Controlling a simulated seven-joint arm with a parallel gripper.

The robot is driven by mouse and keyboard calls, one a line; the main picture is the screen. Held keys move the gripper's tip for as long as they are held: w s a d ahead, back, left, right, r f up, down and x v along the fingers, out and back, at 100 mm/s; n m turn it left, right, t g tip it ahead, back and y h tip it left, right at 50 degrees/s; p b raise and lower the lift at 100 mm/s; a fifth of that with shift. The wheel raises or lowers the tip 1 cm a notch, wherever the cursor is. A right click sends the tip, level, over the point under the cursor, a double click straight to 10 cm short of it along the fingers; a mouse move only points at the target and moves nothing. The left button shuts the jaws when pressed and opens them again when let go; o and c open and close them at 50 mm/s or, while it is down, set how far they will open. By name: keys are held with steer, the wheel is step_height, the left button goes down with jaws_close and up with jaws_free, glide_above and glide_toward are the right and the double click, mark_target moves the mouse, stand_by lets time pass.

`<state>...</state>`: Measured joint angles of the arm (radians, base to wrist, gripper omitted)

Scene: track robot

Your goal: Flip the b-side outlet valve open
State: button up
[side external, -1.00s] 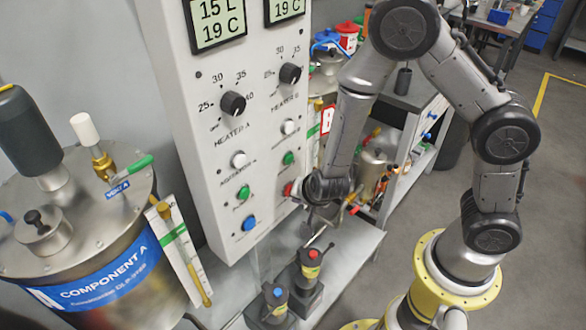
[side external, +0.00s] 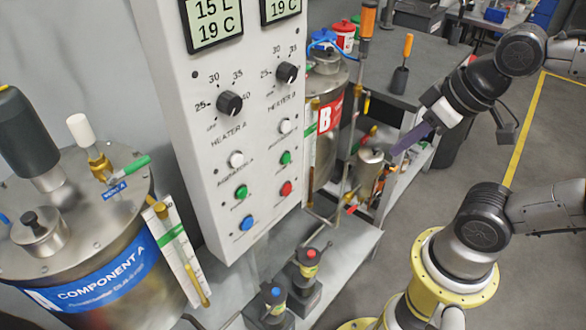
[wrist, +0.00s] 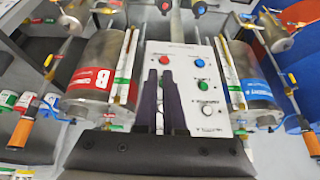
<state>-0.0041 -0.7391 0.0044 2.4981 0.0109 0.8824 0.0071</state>
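The B tank (side external: 326,117), with a red label, stands behind the control panel in the side external view. It also shows upper left in the wrist view (wrist: 97,68). A small red handle (side external: 351,208) sits low near the B side's pipework; I cannot tell whether it is the outlet valve or how it is set. My gripper (side external: 397,149) is at the right of the B side, apart from the panel, with its dark fingers pointing down-left. In the wrist view its fingers (wrist: 160,80) are close together with a narrow gap and nothing visible between them.
The white control panel (side external: 225,150) has knobs and coloured buttons. The A tank (side external: 80,250) stands at the left. Two small pumps (side external: 308,265) stand on the lower shelf. An orange-handled tool (side external: 403,65) stands on the grey workbench. Open floor (side external: 470,160) lies to the right.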

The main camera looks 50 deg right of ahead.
steer(key=shift+o, duration=1.2)
steer(key=shift+r, duration=0.4)
steer(key=shift+o, duration=0.3)
steer(key=shift+m+t+y, duration=0.4)
steer(key=shift+m, duration=0.3)
steer(key=w+r, duration=0.1)
steer(key=w, duration=0.1)
steer(key=w+a+r, duration=0.1)
steer(key=shift+w+a+r, duration=0.1)
steer(key=shift+w, duration=0.25)
steer(key=w+d+f+m+g+y, duration=0.1)
steer(key=w+d+f+m, duration=0.15)
steer(key=w, duration=0.45)
steer(key=w+d+f+m+g, duration=0.1)
steer(key=w+d+f+m, duration=0.15)
steer(key=w, duration=0.35)
steer(key=m+g+y, duration=0.2)
steer(key=m, duration=0.7)
glide_above(354, 207)
steer(key=w+d, duration=0.2)
steer(key=w, duration=0.2)
step_height(354, 207, down, 21)
steer(key=s+d+f+m, duration=0.3)
steer(key=s+f, duration=0.4)
steer(key=f, duration=0.2)
steer(key=shift+y, duration=0.3)
steer(key=x, duration=1.3)
steer(key=shift+w+f, duration=0.1)
steer(key=shift+f, duration=0.15)
